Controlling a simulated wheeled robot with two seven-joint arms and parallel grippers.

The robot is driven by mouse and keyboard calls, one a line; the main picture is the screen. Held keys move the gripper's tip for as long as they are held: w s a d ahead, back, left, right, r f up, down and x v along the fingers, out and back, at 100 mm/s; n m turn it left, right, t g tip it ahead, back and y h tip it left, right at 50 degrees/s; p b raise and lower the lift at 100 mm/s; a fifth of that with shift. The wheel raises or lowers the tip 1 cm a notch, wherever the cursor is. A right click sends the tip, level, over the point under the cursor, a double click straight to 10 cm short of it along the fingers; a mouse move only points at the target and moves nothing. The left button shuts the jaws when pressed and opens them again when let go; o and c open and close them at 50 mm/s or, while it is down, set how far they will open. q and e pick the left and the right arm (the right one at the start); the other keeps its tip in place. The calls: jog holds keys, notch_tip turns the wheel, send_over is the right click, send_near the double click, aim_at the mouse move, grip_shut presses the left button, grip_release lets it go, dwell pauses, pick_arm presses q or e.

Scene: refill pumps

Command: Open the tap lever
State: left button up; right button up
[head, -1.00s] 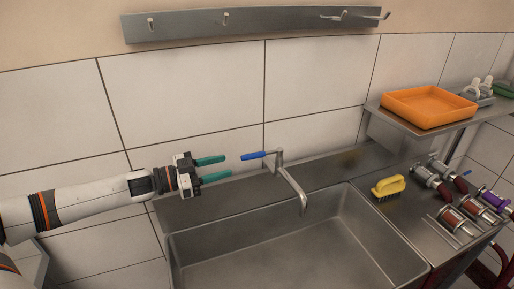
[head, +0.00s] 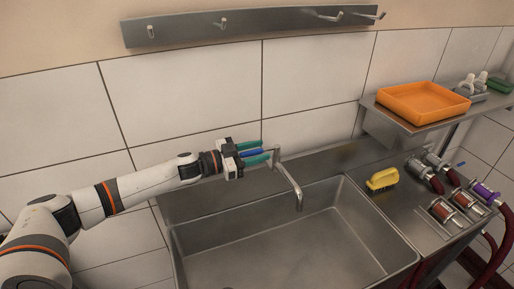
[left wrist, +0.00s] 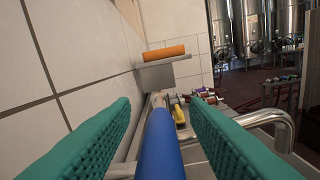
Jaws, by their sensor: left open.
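The tap lever has a blue handle (head: 252,153), which points left from the steel tap (head: 286,175) behind the sink. My left gripper (head: 266,152) is open, with its green fingers on either side of the blue handle. In the left wrist view the blue handle (left wrist: 157,145) runs lengthwise between the two green fingers, with a gap showing on each side. The curved tap spout (left wrist: 285,125) is at the right there. My right gripper is in neither view.
The steel sink (head: 290,235) is empty below the tap. A yellow brush (head: 382,181) and several metal pump fittings (head: 440,210) lie on the counter at right. An orange tray (head: 424,101) sits on the shelf above. A hook rail (head: 250,25) is on the wall.

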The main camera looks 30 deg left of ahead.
pick_arm(q)
jog(key=shift+c, duration=0.4)
grip_shut()
jog(key=shift+d, duration=0.1)
